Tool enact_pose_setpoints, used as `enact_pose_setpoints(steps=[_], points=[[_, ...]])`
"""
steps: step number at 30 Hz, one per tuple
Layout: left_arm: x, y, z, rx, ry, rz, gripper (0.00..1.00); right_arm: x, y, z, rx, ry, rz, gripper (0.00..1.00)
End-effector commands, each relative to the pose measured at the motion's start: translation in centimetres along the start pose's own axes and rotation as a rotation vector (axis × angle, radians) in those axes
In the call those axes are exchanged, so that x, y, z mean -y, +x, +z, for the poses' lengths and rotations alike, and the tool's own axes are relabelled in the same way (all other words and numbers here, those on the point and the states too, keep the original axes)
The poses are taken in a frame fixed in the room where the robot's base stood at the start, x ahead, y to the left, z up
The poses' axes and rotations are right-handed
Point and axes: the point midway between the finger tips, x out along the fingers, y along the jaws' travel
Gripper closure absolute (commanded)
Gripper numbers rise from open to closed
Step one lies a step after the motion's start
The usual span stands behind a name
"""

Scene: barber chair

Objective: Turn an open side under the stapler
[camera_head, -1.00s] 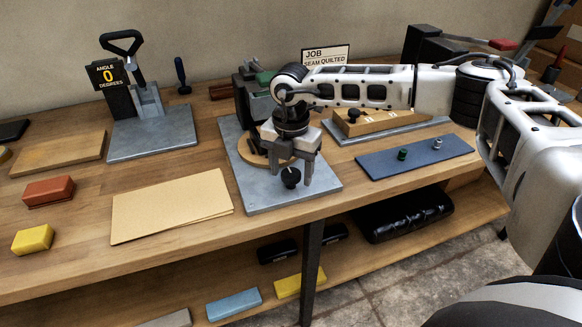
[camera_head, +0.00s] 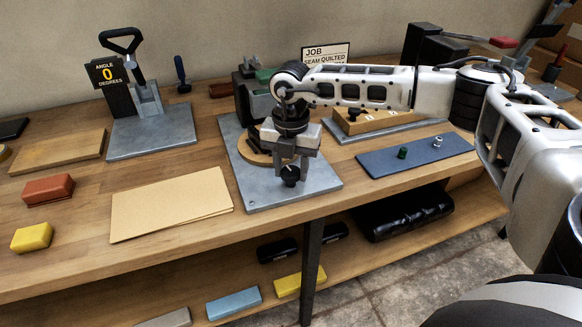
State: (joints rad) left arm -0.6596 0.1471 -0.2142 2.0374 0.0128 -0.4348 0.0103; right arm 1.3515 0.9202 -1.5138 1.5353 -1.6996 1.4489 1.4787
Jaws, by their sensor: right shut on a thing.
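A grey metal base plate (camera_head: 310,190) stands on the bench with a dark upright machine (camera_head: 243,112) at its back, which may be the stapler. A round wooden disc (camera_head: 250,152) lies on the plate, mostly hidden behind my right gripper. A black knob (camera_head: 291,178) stands near the front of the plate. My right gripper (camera_head: 291,168) points down and is shut on the knob. My arm and gripper hide the space between the machine and the disc. My left gripper is not in view.
Tan sheets (camera_head: 172,204) lie left of the plate. A blue mat (camera_head: 415,156) with small parts and a wooden block (camera_head: 385,118) are to the right. An angle press (camera_head: 150,115) stands back left. Red (camera_head: 48,189) and yellow blocks (camera_head: 32,237) sit at far left.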

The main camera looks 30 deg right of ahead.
Motion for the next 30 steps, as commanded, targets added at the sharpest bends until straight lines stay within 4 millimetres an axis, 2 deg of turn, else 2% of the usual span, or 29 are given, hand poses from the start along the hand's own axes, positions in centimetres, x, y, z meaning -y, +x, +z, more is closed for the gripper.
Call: enact_pose_setpoints(steps=[30], points=[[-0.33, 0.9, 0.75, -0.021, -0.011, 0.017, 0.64, 0.0, 0.06, 0.02, 0.001, -0.95, 0.001, 0.83]])
